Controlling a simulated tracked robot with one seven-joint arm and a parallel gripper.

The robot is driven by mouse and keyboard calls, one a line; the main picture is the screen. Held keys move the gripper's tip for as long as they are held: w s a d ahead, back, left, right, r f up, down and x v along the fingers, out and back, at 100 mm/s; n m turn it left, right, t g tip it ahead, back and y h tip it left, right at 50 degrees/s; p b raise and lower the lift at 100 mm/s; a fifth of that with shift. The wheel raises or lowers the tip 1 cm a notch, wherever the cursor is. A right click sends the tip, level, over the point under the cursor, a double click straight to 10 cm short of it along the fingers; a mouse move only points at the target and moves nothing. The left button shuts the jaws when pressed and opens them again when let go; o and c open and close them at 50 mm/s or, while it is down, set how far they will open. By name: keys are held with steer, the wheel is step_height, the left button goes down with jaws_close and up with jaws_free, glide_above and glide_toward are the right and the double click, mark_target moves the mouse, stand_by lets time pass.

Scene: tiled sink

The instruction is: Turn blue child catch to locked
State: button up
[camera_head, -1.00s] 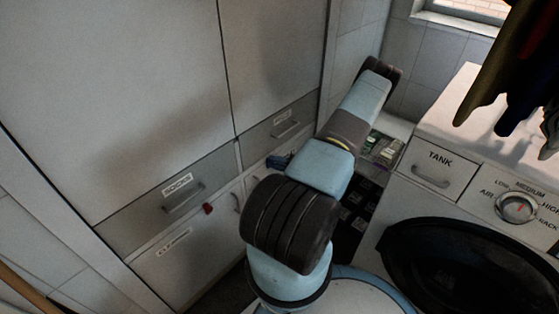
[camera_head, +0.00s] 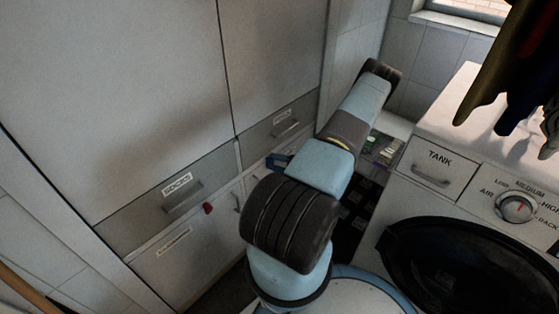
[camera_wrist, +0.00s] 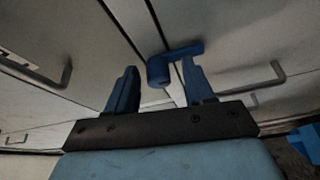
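The blue child catch (camera_wrist: 160,70) shows in the wrist view at the seam between two pale cabinet fronts. It has a rounded knob and a short arm reaching to the right. My gripper (camera_wrist: 159,66) is open, with one blue finger left of the knob and the other to its right, near the catch's arm. I cannot tell whether a finger touches it. In the head view my arm hides most of this area. A small blue shape (camera_head: 277,161) shows just left of my arm; whether it is the catch or a finger is unclear.
A red catch (camera_head: 208,208) sits on the cabinet front farther left. Drawer handles (camera_head: 184,197) stick out nearby, and a bar handle (camera_wrist: 262,75) shows right of the gripper. The washing machine (camera_head: 452,200) stands close on the right.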

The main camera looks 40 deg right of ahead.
steer(key=v, duration=1.3)
steer(key=shift+s+d, duration=0.15)
steer(key=shift+s, duration=0.2)
steer(key=shift+w, duration=0.1)
